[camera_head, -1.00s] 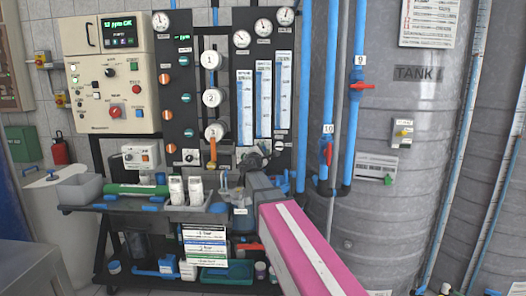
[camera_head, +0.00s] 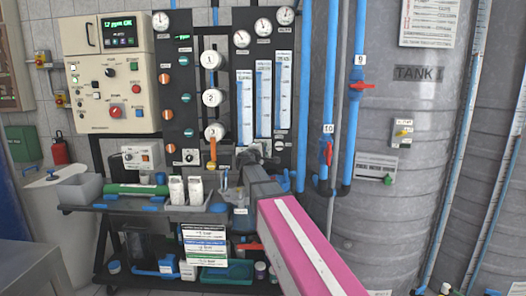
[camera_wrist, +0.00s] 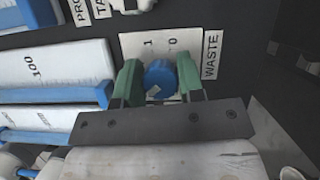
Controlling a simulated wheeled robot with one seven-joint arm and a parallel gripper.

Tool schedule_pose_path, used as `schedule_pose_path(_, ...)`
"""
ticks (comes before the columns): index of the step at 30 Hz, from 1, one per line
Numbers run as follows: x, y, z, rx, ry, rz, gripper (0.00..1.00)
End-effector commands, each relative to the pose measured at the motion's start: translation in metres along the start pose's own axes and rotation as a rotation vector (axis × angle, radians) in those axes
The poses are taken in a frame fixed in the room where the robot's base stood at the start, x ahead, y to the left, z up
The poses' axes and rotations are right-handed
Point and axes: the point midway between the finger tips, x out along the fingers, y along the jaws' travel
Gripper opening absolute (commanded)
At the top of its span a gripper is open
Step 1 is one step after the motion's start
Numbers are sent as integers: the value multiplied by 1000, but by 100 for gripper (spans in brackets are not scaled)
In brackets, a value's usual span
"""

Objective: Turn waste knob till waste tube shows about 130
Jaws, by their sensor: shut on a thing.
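The blue waste knob (camera_wrist: 160,78) sits beside a label reading WASTE (camera_wrist: 211,54) in the wrist view. A small white plate (camera_wrist: 160,45) with the marks 1 and 0 is behind it. The green fingers of my gripper (camera_wrist: 159,73) are on both sides of the knob, shut on it. In the head view my gripper (camera_head: 249,157) is at the panel's lower part and hides the knob.
White scale tubes, one marked 100 (camera_wrist: 45,67), lie left of the knob in the wrist view. Below the panel is a shelf with white bottles (camera_head: 195,189) and a grey bin (camera_head: 79,189). Blue pipes (camera_head: 330,100) and a grey tank (camera_head: 400,130) stand at right.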

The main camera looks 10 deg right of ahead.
Motion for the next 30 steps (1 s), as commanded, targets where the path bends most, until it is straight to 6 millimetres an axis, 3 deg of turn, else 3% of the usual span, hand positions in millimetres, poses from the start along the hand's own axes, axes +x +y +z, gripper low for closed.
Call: schedule_pose_path(30,-1,-3,0,843,-1,-350,12)
